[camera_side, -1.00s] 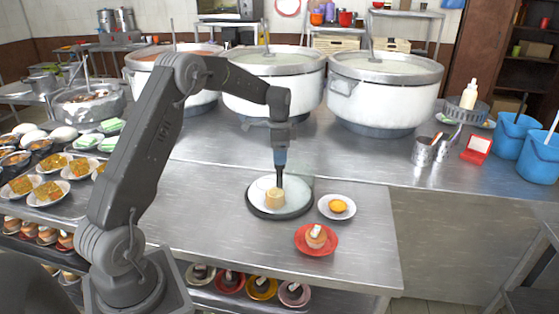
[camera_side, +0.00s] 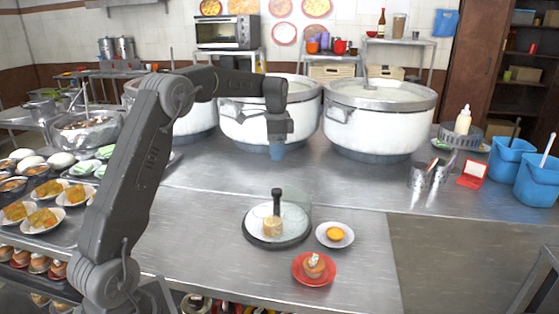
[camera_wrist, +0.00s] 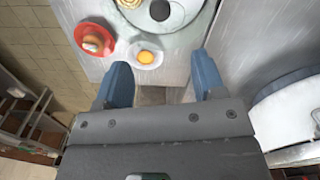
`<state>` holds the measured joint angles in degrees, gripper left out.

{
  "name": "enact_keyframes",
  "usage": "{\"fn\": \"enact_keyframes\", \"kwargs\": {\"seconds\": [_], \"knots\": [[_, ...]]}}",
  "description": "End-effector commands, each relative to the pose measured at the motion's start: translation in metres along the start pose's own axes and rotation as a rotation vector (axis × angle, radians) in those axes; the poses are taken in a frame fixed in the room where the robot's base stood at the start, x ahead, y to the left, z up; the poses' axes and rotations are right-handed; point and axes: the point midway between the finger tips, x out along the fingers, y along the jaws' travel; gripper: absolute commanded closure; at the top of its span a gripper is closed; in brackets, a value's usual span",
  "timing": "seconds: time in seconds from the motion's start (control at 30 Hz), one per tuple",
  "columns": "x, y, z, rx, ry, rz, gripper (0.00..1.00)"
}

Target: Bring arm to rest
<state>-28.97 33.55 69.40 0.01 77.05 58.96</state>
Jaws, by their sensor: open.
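My gripper (camera_side: 277,150) hangs empty above the steel table, higher than the glass-covered dish (camera_side: 279,242) and apart from it. Its two blue fingers are spread apart in the wrist view (camera_wrist: 160,82). The dish has a dark base, a clear cover with a black upright knob (camera_side: 277,201), and a pale round cake (camera_side: 272,226) showing in it. The wrist view shows only the dish's near part, cut off at the top edge.
A white plate with a yellow tart (camera_side: 335,234) and a red plate with a topped cake (camera_side: 313,267) stand beside the dish. Large white stockpots (camera_side: 377,118) line the back. Blue buckets (camera_side: 538,178) stand at right.

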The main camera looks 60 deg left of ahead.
Motion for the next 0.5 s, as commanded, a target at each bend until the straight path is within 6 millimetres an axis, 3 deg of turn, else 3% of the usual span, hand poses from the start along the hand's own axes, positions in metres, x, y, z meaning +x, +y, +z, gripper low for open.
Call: {"fn": "enact_keyframes", "kwargs": {"seconds": [0.17, 0.27, 0.5], "knots": [[-0.006, 0.007, -0.002, -0.006, 0.005, -0.008, 0.37], [-0.021, 0.029, -0.005, -0.03, 0.022, -0.031, 0.37], [-0.07, 0.129, -0.002, -0.155, 0.113, -0.113, 0.37]]}}
